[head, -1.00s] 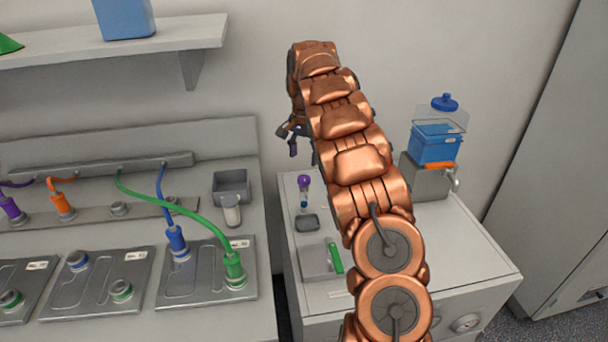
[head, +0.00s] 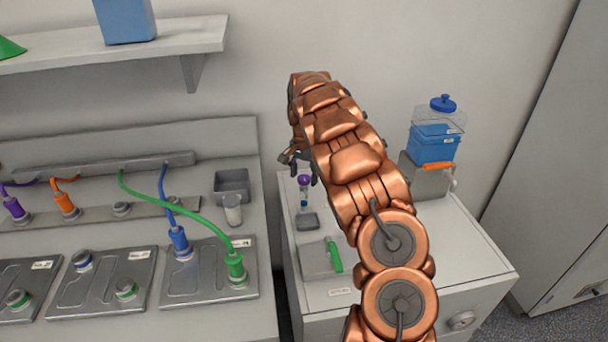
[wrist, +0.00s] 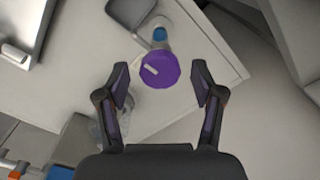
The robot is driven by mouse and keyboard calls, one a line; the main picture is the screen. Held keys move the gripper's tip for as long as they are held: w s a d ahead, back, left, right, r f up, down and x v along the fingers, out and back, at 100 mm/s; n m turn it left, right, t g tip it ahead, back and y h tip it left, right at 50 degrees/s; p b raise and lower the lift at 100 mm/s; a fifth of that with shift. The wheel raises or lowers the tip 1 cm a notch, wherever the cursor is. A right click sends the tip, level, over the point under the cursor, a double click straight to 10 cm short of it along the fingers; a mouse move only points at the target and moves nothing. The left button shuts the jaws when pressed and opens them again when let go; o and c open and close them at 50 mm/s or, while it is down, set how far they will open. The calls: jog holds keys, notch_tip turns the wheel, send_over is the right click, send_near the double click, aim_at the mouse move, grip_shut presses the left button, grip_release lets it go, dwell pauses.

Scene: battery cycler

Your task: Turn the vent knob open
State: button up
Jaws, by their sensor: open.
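A purple round knob (head: 304,180) tops a small upright piece with a blue part, near the left edge of the white cabinet top. In the wrist view the knob (wrist: 160,71) shows from above with a short white mark that lies slanted. I take it for the vent knob. My gripper (wrist: 161,67) is open, with one finger on each side of the knob in that view. Gaps show between both fingers and the knob, and I cannot tell the height between them. In the head view my gripper (head: 299,158) is just above the knob, partly hidden by my arm.
A grey dish (head: 307,221) and a plate with a green handle (head: 334,257) lie in front of the knob. A blue-filled tank (head: 434,145) stands at the back right. The left bench holds battery plates, green and blue cables and a grey bin (head: 232,184).

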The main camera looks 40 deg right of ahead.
jog(key=c, duration=1.1)
jog(key=shift+c, duration=0.2)
jog(key=shift+f+n+b, duration=0.15)
jog(key=shift+n+b, duration=0.15)
jog(key=shift+b, duration=0.6)
jog(key=n+b, duration=0.2)
jog(key=shift+f+n+b, duration=0.2)
jog(key=shift+n+b, duration=0.1)
jog(key=shift+b, duration=0.1)
jog(key=n+b, duration=0.3)
jog(key=n, duration=0.1)
jog(key=shift+r+n, duration=0.15)
jog(key=shift+n, duration=0.15)
jog(key=n+b, duration=0.2)
jog(key=n, duration=0.3)
jog(key=shift+b, duration=0.35)
jog(key=n, duration=0.5)
jog(key=shift+r+b, duration=0.2)
jog(key=shift+b, duration=0.2)
